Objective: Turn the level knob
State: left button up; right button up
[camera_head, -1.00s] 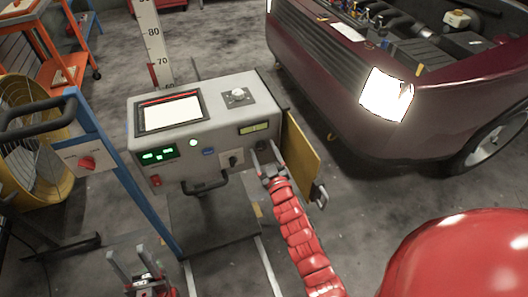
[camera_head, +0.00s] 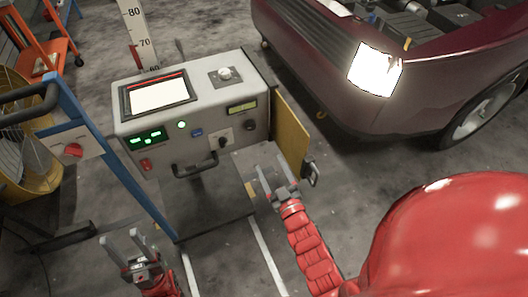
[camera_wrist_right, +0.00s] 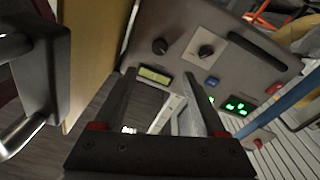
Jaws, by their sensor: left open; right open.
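A grey control box on a cart (camera_head: 175,170) has a front panel with a black pointer knob on a white plate (camera_head: 222,142) and a round dark knob (camera_head: 250,125) to its right. I cannot read which is the level knob. Both show in the right wrist view: the plate knob (camera_wrist_right: 205,50) and the round knob (camera_wrist_right: 160,46). My right gripper (camera_head: 270,165) is open and empty, below and right of the knobs, apart from the panel. My left gripper (camera_head: 120,237) is open and empty at the lower left, far from the knobs.
A yellow side panel (camera_head: 291,138) stands open at the box's right, close to my right gripper. A black handle (camera_head: 200,168) sticks out below the panel. A blue post with a red switch (camera_head: 73,150) is at left. A dark red car (camera_head: 330,75) stands behind.

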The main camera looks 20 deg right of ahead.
jog(key=shift+s+f, duration=0.1)
jog(key=shift+s, duration=1.25)
